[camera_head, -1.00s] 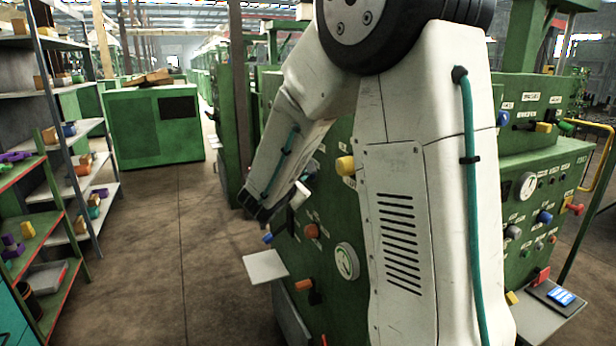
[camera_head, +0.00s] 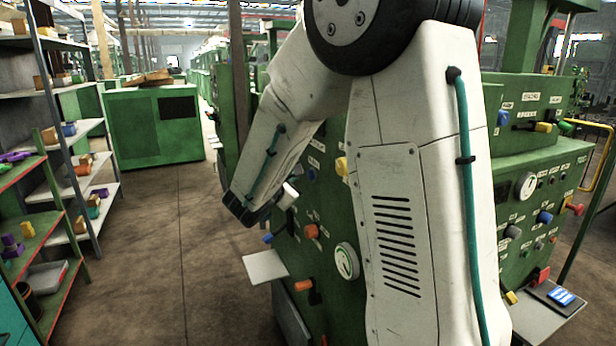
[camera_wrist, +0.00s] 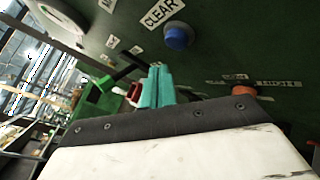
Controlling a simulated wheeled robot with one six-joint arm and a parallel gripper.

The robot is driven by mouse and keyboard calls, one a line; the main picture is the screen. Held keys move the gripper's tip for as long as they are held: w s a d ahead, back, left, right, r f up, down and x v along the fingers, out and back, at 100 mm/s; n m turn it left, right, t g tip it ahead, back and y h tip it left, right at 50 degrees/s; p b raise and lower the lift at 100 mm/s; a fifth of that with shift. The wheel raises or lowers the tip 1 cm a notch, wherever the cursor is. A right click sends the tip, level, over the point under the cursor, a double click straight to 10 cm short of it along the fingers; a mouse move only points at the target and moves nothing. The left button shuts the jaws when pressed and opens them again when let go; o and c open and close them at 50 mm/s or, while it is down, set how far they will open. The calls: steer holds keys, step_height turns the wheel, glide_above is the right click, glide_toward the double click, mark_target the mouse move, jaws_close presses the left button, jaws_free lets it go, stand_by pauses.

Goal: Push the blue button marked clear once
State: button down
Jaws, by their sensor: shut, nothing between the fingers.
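The blue button (camera_wrist: 178,37) stands out from a dark green panel in the upper middle of the wrist view. A white label reading CLEAR (camera_wrist: 162,12) is beside it, up and to the left. My gripper (camera_wrist: 157,72) shows two teal fingers pressed together, with nothing between them. In the picture, the fingertips are below and a little left of the blue button, and look apart from it. In the head view the end of my arm is beside the green machine's panel, and its fingers cannot be made out. I cannot tell which blue control there is the clear button.
An orange-red control (camera_wrist: 243,90) is right of my fingers in the wrist view, near my wrist's edge. A white gauge (camera_head: 347,262) and a small white shelf (camera_head: 264,267) are on the machine's side. Shelving (camera_head: 88,130) stands left; the floor aisle (camera_head: 170,240) is clear.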

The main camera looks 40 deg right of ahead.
steer(key=a, duration=0.1)
steer(key=w+a, duration=0.1)
steer(key=a, duration=0.1)
steer(key=shift+a, duration=0.2)
stand_by(0.8)
steer(key=s+a+f+m+g+y, duration=0.15)
steer(key=s+m+g, duration=0.3)
steer(key=s, duration=0.45)
steer(key=s+f+m+g+y, duration=0.3)
steer(key=s+m+g, duration=0.15)
steer(key=s, duration=0.55)
steer(key=s+a+r+m+t+y, duration=0.2)
steer(key=s+a+r+m+y, duration=0.2)
steer(key=s+a, duration=1.1)
steer(key=shift+s+a+m+y, duration=0.25)
steer(key=shift+m+y, duration=1.45)
steer(key=shift+y, duration=1.25)
